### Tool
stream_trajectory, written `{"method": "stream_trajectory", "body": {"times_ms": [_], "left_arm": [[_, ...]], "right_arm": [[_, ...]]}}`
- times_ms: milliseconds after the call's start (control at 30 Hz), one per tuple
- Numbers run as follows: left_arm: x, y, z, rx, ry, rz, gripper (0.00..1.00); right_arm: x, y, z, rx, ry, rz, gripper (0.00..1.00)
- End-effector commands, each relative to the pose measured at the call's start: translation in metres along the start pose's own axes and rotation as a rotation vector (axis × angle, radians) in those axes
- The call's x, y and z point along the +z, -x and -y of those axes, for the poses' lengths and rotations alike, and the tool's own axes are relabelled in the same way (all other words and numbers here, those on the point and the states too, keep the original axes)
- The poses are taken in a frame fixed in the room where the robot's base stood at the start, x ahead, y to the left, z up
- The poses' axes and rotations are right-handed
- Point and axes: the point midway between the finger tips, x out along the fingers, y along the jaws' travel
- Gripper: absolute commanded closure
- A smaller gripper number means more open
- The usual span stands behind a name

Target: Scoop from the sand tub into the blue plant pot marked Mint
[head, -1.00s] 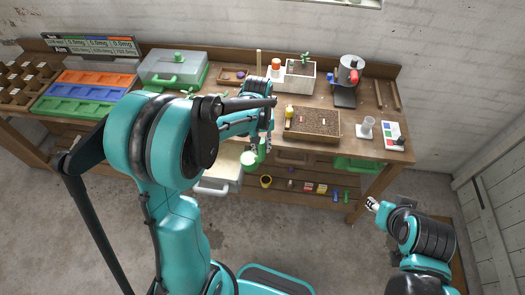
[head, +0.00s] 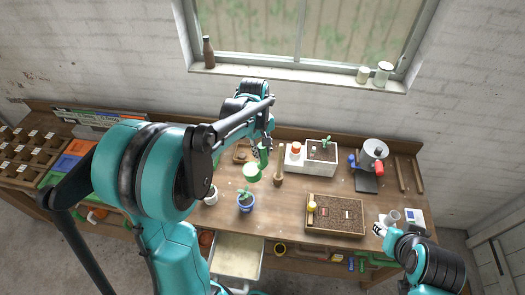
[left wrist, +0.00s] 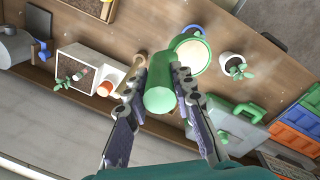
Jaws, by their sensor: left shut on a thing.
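My left gripper (head: 262,150) is shut on the handle of a green scoop (head: 252,174). In the left wrist view the handle (left wrist: 160,97) sits between both fingers, and the scoop's bowl (left wrist: 193,55) holds pale sand. The scoop is above the bench, behind the blue pot (head: 246,204) in the head view. That pot holds a small green plant; its label is not readable. In the wrist view the scoop partly covers the blue pot's rim (left wrist: 191,29). The sand tub (head: 237,258), pale inside, is at the bench front. My right gripper (head: 380,230) is small at right; its jaws are unclear.
A white pot with a plant (head: 211,195) stands left of the blue pot. A soil tray (head: 336,226) lies to the right. A white planter box (head: 312,157) and a red-and-grey device (head: 372,152) stand at the back. Bare wood lies around the blue pot.

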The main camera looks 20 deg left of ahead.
Motion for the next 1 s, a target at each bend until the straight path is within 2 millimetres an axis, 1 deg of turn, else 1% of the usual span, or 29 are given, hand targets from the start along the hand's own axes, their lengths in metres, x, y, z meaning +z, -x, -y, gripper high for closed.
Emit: {"method": "stream_trajectory", "body": {"times_ms": [167,267,767,833,1000], "left_arm": [[-0.001,-0.011,0.006,0.038,0.002,0.010,1.00],[-0.003,-0.021,0.011,0.083,0.002,0.017,1.00],[-0.010,-0.074,0.042,0.343,-0.001,0.067,1.00],[-0.009,-0.070,0.040,0.349,-0.006,0.069,1.00],[-0.009,-0.069,0.040,0.347,-0.007,0.069,1.00]], "right_arm": [[0.005,-0.007,0.000,0.000,0.000,0.000,0.60],[0.010,-0.013,0.000,0.000,0.000,0.000,0.60],[0.038,-0.053,0.000,0.000,0.000,0.000,0.60],[0.036,-0.050,0.000,0.000,0.000,0.000,0.60],[0.035,-0.049,0.000,0.000,0.000,0.000,0.60]]}}
